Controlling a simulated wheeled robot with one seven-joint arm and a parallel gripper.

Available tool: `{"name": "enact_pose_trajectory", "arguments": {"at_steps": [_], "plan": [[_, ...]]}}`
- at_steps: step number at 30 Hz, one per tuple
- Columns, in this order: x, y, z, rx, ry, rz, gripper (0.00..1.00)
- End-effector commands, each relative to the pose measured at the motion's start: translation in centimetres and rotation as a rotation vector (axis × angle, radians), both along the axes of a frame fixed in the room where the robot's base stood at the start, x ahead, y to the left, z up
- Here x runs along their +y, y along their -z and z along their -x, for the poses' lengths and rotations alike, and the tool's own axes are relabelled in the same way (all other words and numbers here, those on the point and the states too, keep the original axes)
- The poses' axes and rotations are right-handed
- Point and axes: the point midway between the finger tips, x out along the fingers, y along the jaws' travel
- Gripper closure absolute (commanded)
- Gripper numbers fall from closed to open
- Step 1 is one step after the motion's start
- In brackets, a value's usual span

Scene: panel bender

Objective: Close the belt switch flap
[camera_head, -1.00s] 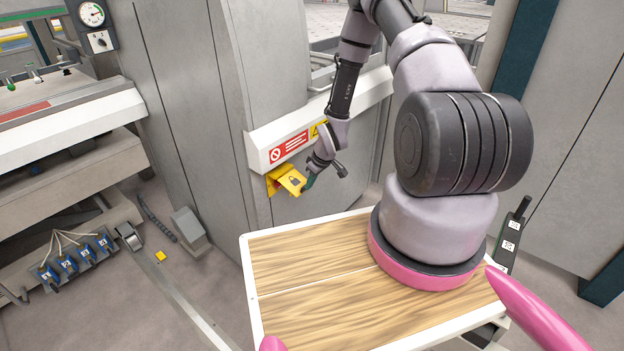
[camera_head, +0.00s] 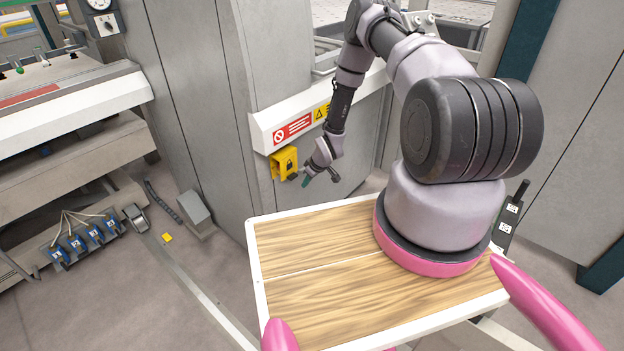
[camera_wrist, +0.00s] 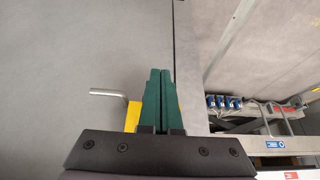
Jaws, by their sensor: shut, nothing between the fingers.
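The yellow belt switch (camera_head: 284,163) is mounted on the grey cabinet front, just under the white ledge. Its yellow flap now stands nearly upright against the switch body; I cannot tell whether it is fully seated. My gripper (camera_head: 306,181) is just right of and slightly below the switch, with its green fingers together and empty. In the wrist view the shut fingers (camera_wrist: 159,90) point ahead, and a strip of the yellow switch (camera_wrist: 132,117) shows close to their left. The fingers and gripper body hide the rest of it there. I cannot tell whether they touch.
The white ledge (camera_head: 262,137) with red and yellow warning labels runs above the switch. A bent grey rod (camera_wrist: 107,93) sticks out left of the yellow part. My wood-topped base is in front. Foot pedals and blue connectors (camera_head: 75,243) are at the lower left.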

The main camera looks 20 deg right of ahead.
Motion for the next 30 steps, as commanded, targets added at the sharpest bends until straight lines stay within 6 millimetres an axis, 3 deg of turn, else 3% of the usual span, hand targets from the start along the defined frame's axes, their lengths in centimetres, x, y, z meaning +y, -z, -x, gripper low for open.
{"name": "enact_pose_trajectory", "arguments": {"at_steps": [3,12,30], "plan": [[0.1,1.2,-0.4,-0.081,0.008,-0.061,1.00],[1.3,2.5,-2.0,-0.237,0.006,-0.163,1.00],[1.8,2.9,-2.9,-0.312,0.003,-0.211,1.00]]}}
